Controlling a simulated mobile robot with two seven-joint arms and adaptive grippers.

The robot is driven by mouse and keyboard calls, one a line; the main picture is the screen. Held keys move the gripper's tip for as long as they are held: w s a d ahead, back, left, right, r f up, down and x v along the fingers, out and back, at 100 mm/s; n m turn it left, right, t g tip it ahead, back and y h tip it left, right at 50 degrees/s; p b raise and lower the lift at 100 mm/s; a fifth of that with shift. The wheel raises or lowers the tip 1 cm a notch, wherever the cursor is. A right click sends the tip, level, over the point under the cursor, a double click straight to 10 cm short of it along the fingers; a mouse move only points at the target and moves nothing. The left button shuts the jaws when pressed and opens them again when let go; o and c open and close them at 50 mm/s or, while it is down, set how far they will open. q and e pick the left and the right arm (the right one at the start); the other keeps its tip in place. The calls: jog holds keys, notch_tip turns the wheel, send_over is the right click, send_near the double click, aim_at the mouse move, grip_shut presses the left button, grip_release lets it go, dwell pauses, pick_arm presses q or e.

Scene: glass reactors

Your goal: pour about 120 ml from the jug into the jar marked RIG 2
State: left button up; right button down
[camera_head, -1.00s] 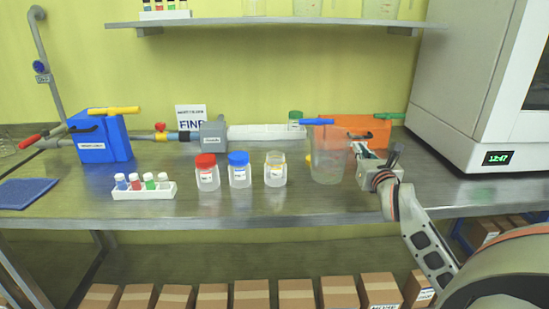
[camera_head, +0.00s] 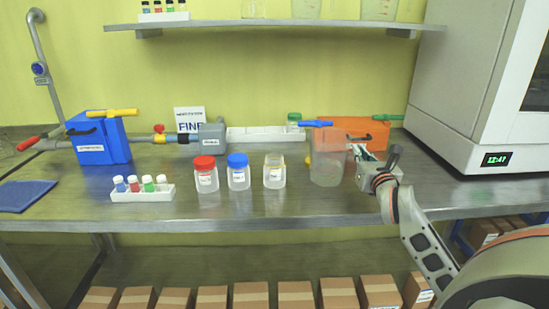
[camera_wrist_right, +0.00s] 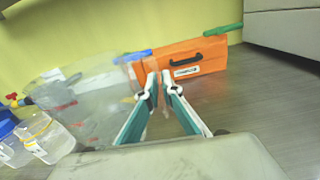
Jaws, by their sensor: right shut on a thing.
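The jug (camera_head: 326,168) is a clear, upright vessel towards the right of the bench; in the right wrist view (camera_wrist_right: 85,105) it fills the left side. My right gripper (camera_head: 359,152) is at the jug's right side, shut on its handle; its two fingers (camera_wrist_right: 158,84) show in the wrist view. Three jars stand in a row left of the jug: one with a red lid (camera_head: 206,176), one with a blue lid (camera_head: 238,173), and one without a coloured lid (camera_head: 274,174). Their labels are too small to read. My left gripper is out of view.
A white rack of small capped vials (camera_head: 143,194) and a blue mat (camera_head: 24,195) lie at left. Blue (camera_head: 100,148) and orange (camera_head: 376,128) boxes with handles stand behind. A white appliance (camera_head: 470,100) is at right. A shelf (camera_head: 270,24) runs above.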

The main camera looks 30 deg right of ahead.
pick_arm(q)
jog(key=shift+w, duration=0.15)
pick_arm(e)
jog(key=shift+r, duration=0.15)
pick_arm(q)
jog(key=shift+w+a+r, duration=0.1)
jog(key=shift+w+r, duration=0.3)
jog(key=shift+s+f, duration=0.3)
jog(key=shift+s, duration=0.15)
pick_arm(e)
jog(key=shift+a+r, duration=0.1)
